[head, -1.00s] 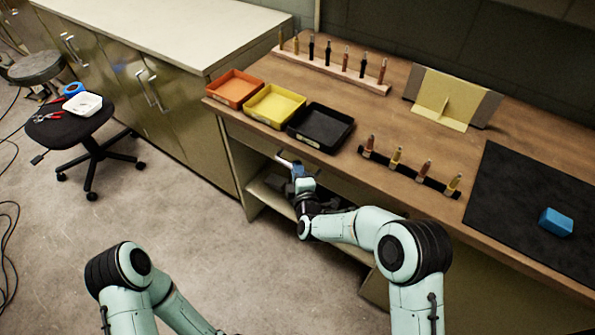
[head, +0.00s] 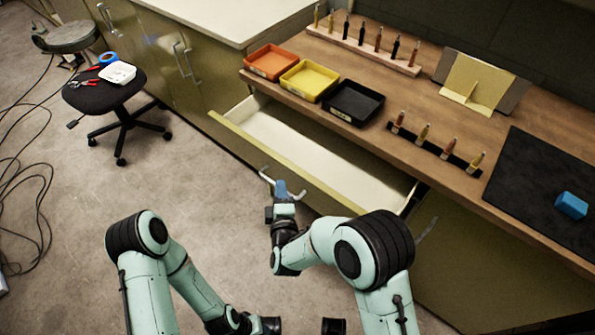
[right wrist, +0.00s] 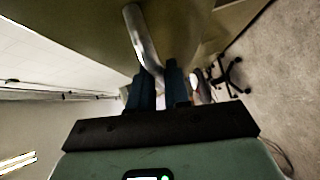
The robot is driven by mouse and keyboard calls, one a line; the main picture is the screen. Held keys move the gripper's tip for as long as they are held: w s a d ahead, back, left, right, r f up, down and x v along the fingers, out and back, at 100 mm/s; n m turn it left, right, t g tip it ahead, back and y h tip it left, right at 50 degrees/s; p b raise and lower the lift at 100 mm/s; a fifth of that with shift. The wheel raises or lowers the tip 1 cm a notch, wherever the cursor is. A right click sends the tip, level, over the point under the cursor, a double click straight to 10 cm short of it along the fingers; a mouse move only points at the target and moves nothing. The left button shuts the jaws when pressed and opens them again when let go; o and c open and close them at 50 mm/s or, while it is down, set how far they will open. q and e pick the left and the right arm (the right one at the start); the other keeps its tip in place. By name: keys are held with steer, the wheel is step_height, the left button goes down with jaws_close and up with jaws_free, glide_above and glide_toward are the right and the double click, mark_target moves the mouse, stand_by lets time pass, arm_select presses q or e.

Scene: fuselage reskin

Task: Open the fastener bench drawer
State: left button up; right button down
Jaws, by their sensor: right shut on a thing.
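The fastener bench drawer (head: 237,131) is pulled well out from under the wooden bench top. Its pale inside looks empty. Its bar handle (head: 266,178) is on the olive front panel. My right gripper (head: 281,188) is at the handle, in front of the drawer. In the right wrist view the blue fingers of my right gripper (right wrist: 161,82) are shut on the metal handle (right wrist: 143,38), whose near end runs between them. My left arm is low in the head view, and its fingers do not show.
Orange (head: 271,62), yellow (head: 309,79) and black (head: 354,101) trays stand on the bench (head: 420,98) above the drawer. A black stool (head: 105,93) with a white dish stands at the left, clear of the drawer. The floor (head: 150,185) before the drawer is open.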

steer(key=s+a, duration=0.3)
steer(key=s, duration=0.2)
steer(key=shift+a, duration=0.4)
steer(key=shift+s, duration=0.1)
steer(key=c, duration=1.2)
jaws_free()
steer(key=shift+o, duration=0.2)
steer(key=shift+s, duration=0.1)
steer(key=p+v, duration=0.1)
steer(key=v, duration=1.2)
steer(key=shift+r, duration=0.1)
